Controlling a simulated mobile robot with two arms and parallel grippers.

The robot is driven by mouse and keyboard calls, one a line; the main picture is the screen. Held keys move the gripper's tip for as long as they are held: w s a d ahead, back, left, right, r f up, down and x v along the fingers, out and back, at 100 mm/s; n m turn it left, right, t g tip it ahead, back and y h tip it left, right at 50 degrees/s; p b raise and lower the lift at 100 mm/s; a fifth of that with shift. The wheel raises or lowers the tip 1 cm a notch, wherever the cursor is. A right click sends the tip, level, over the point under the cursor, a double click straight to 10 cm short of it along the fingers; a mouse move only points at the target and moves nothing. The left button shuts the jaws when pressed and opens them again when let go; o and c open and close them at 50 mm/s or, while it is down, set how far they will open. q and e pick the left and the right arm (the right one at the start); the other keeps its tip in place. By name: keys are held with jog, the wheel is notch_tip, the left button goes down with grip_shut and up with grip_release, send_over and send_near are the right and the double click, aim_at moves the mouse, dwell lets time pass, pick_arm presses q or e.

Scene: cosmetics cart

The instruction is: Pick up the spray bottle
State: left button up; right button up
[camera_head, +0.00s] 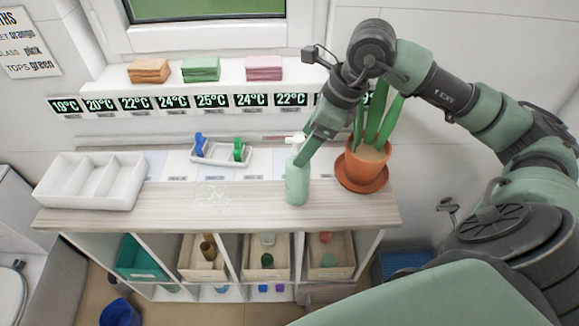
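The spray bottle (297,188) is pale green with a white nozzle head and stands upright on the wooden top of the counter (232,213), right of its middle. My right gripper (303,158) reaches down from the upper right, with its green fingers at the bottle's upper part. The fingers overlap the bottle in this view, so I cannot tell whether they touch it or are closed on it. My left gripper is not in view.
A potted plant (366,168) in an orange pot stands close to the right of the bottle. A white divided tray (91,181) sits at the left end. A small tray (221,151) with blue and green items is behind. Bins fill the shelves below.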

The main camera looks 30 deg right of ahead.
aim_at(297, 176)
jog(key=shift+s+a+f+p, duration=0.15)
jog(key=shift+f, duration=0.2)
jog(key=shift+s+a+f+p, duration=0.15)
jog(key=shift+f, duration=0.2)
jog(key=shift+a+f+p, duration=0.2)
jog(key=shift+f+p, duration=0.2)
jog(key=shift+f, duration=0.15)
jog(key=shift+a+f+p, duration=0.2)
jog(key=shift+f+p, duration=0.2)
jog(key=shift+f, duration=0.15)
jog(key=shift+w+x, duration=0.2)
jog(key=shift+x, duration=1.05)
jog(key=shift+f, duration=0.15)
jog(key=c, duration=1.3)
grip_shut()
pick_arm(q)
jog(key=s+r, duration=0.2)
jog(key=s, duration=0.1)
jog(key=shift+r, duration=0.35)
pick_arm(e)
jog(key=shift+w, duration=0.1)
